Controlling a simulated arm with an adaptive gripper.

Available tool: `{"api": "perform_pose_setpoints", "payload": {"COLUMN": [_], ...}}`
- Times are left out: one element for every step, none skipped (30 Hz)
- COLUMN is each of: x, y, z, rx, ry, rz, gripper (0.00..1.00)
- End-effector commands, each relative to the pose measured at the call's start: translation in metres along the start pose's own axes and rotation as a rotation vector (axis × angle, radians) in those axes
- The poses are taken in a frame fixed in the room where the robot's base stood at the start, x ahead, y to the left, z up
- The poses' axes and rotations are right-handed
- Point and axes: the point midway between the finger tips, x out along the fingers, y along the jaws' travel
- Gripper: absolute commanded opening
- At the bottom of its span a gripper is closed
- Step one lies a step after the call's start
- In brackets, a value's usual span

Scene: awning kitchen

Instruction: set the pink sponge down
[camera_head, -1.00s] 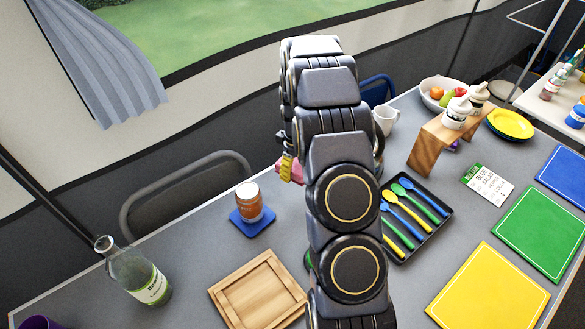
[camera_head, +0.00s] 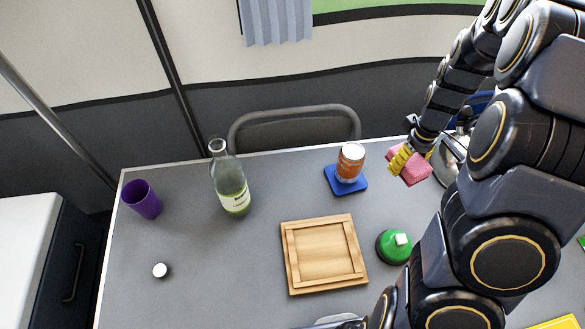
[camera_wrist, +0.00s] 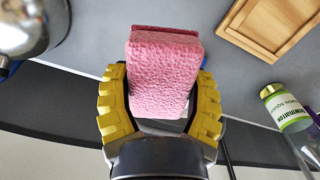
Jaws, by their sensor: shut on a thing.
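The pink sponge (camera_head: 413,168) is between the yellow fingers of my gripper (camera_head: 402,160), near the far right of the table in the head view. In the wrist view the sponge (camera_wrist: 163,70) sits between both yellow fingers of my gripper (camera_wrist: 160,105), which are shut on it. The sponge is over the grey table; I cannot tell how high it is above the surface. My arm covers the right part of the table in the head view.
An orange-labelled jar (camera_head: 350,162) stands on a blue coaster (camera_head: 358,186), left of the sponge. A wooden tray (camera_head: 288,262), a green round thing (camera_head: 391,250), a bottle (camera_head: 230,185) and a purple cup (camera_head: 143,200) are on the table. A metal pot (camera_wrist: 30,25) shows in the wrist view.

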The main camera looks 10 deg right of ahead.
Motion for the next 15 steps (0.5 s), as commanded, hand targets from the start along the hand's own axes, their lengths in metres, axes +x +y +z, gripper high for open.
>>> {"api": "perform_pose_setpoints", "payload": {"x": [-0.012, -0.016, -0.023, -0.029, -0.035, -0.034, -0.033, -0.033, -0.033, -0.033, -0.033, -0.033, -0.033, -0.033, -0.033], "y": [0.001, 0.001, 0.001, 0.001, 0.001, -0.006, -0.012, -0.017, -0.023, -0.028, -0.034, -0.042, -0.048, -0.055, -0.065], "z": [-0.001, -0.001, -0.002, -0.002, -0.001, -0.005, -0.007, -0.01, -0.013, -0.016, -0.019, -0.023, -0.026, -0.029, -0.033], "rx": [0.0, 0.0, 0.001, 0.0, 0.0, -0.034, -0.063, -0.09, -0.127, -0.156, -0.186, -0.232, -0.267, -0.308, -0.365], "ry": [0.005, 0.005, 0.007, 0.007, 0.005, 0.001, -0.001, -0.002, -0.002, -0.002, -0.003, -0.003, -0.003, -0.004, -0.004], "rz": [0.005, 0.005, 0.006, 0.006, 0.005, 0.001, 0.0, 0.0, 0.0, 0.0, 0.0, 0.0, 0.001, 0.002, 0.002], "gripper": [0.36, 0.36, 0.36, 0.36, 0.36, 0.36, 0.36, 0.36, 0.36, 0.36, 0.36, 0.36, 0.36, 0.36, 0.36]}}
